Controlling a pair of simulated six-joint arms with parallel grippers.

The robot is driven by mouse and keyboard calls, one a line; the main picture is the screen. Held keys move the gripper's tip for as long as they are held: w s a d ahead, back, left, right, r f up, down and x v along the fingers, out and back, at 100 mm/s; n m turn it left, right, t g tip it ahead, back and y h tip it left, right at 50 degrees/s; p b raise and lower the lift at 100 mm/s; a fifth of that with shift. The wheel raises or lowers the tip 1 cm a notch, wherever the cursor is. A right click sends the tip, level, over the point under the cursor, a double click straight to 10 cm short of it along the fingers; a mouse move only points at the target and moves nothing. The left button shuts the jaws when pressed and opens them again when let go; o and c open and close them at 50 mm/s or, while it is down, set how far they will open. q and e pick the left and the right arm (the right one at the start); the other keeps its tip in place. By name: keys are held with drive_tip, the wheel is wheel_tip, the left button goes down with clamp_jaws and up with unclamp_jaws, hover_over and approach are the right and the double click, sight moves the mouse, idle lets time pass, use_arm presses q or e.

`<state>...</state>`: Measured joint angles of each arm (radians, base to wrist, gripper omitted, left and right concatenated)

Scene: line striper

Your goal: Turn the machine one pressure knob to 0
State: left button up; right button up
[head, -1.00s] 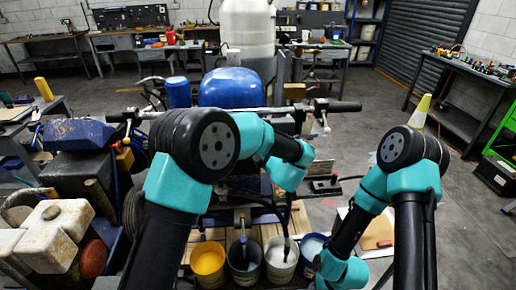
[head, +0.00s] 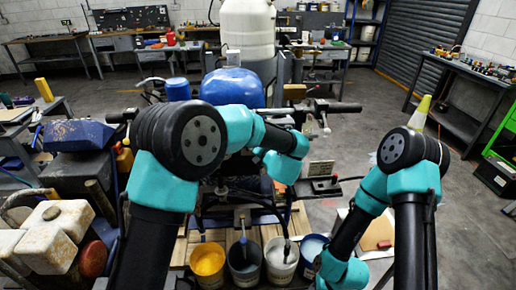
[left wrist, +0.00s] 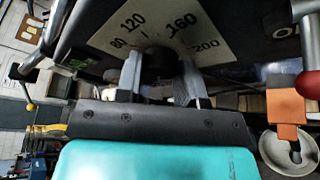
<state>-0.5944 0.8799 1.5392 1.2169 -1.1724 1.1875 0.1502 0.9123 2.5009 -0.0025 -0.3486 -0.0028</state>
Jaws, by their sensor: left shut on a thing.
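In the left wrist view a dark round pressure knob (left wrist: 158,62) sits in front of a pale dial plate (left wrist: 150,20) marked 80, 120, 160 and 200. My left gripper (left wrist: 160,72) has one grey finger on each side of the knob and is shut on it. The knob's pointer and the 0 mark cannot be made out. In the head view the line striper with its blue tank (head: 233,88) stands ahead, and my left arm reaches over it. The left fingers and the knob are hidden there. My right arm shows at the right, but its gripper is out of sight.
A red-tipped lever and an orange block (left wrist: 286,107) are at the right of the left wrist view. Paint buckets (head: 208,265) stand on a wooden pallet below the arms. A handlebar (head: 338,107) crosses behind my left arm. Open floor lies to the right.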

use_arm(q)
drive_tip(key=o, duration=0.9)
drive_tip(key=shift+s, duration=0.1)
drive_tip(key=v, duration=1.7)
drive_tip(key=shift+d, duration=0.15)
